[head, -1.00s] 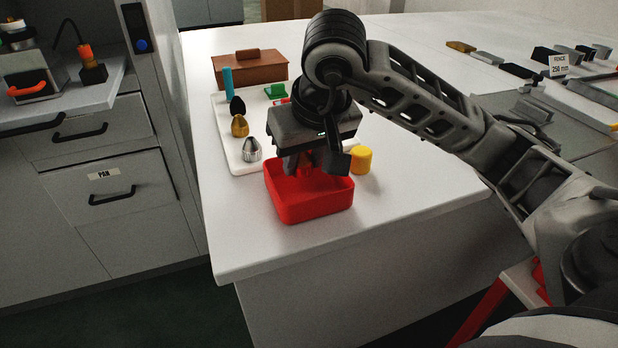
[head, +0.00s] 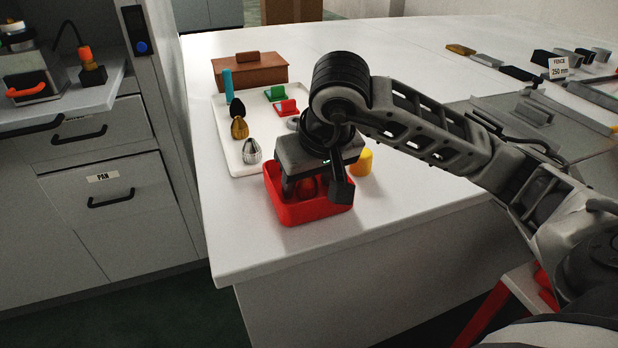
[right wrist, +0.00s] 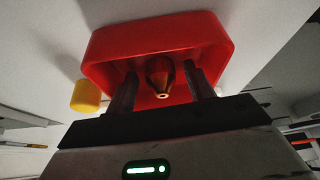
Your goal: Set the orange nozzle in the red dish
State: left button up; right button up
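The orange nozzle (right wrist: 160,75) is inside the red dish (right wrist: 100,45), its pointed tip toward the wrist camera. In the head view the nozzle (head: 307,187) shows partly as a reddish shape under my right gripper (head: 312,190). The red dish (head: 300,214) sits on the white counter near its front edge. My right gripper (right wrist: 161,92) is open, its fingers reaching down into the dish on both sides of the nozzle, with gaps showing between fingers and nozzle. My left gripper is not in view.
A yellow cylinder (head: 362,162) stands just right of the dish; it also shows in the wrist view (right wrist: 86,96). A white tray (head: 236,164) with several nozzles and small coloured pieces lies behind left. A brown box (head: 248,74) is behind it. The counter front left is clear.

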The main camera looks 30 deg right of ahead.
jog(key=shift+r, duration=0.45)
pick_arm(q)
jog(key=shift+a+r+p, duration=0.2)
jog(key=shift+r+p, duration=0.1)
jog(key=shift+p, duration=0.9)
pick_arm(e)
jog(key=v, duration=1.1)
jog(key=shift+s, duration=0.15)
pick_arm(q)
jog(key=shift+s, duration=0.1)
pick_arm(e)
jog(key=shift+r, duration=0.1)
